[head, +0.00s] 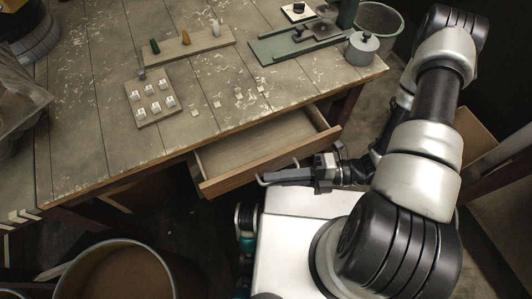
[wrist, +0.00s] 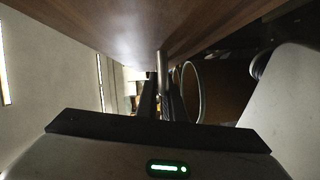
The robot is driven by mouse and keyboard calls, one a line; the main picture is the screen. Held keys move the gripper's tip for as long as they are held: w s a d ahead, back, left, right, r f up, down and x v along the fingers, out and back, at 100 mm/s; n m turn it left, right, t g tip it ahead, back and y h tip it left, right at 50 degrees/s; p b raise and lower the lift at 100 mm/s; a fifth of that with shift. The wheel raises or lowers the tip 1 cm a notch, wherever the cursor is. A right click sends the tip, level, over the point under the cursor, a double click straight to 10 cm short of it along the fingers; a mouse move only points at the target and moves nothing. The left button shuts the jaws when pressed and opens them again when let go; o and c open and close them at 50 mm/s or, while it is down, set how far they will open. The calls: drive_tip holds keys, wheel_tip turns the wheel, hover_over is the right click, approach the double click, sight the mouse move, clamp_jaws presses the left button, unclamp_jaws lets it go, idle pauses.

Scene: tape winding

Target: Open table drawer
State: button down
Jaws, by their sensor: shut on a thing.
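The wooden table drawer (head: 265,145) stands pulled out from under the table's front edge, and its inside is visible and looks empty. Its front panel (head: 255,168) carries a thin metal handle (head: 296,162). My gripper (head: 272,178) is at the handle, in front of the panel, and shut on it. In the wrist view the metal handle (wrist: 162,60) runs down from the drawer front (wrist: 125,25) to between my dark fingers (wrist: 160,100). The fingers partly hide the handle in both views.
The worn table (head: 85,110) bears a board of small white blocks (head: 153,103), a pegged strip (head: 185,47), a green fixture (head: 295,43) and a lidded metal pot (head: 361,48). A round bin (head: 115,272) stands at the lower left. A bucket (head: 380,22) stands behind the table's right end.

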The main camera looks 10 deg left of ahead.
drive_tip(key=s+d, duration=0.5)
drive_tip(key=s, duration=0.2)
drive_tip(key=shift+s, duration=0.4)
drive_tip(key=c, duration=1.9)
unclamp_jaws()
drive_tip(key=w+d+r, duration=0.1)
drive_tip(key=w+d, duration=0.2)
drive_tip(key=d, duration=1.4)
drive_tip(key=shift+r+p, duration=0.25)
drive_tip(key=shift+p, duration=0.15)
drive_tip(key=shift+s, duration=0.1)
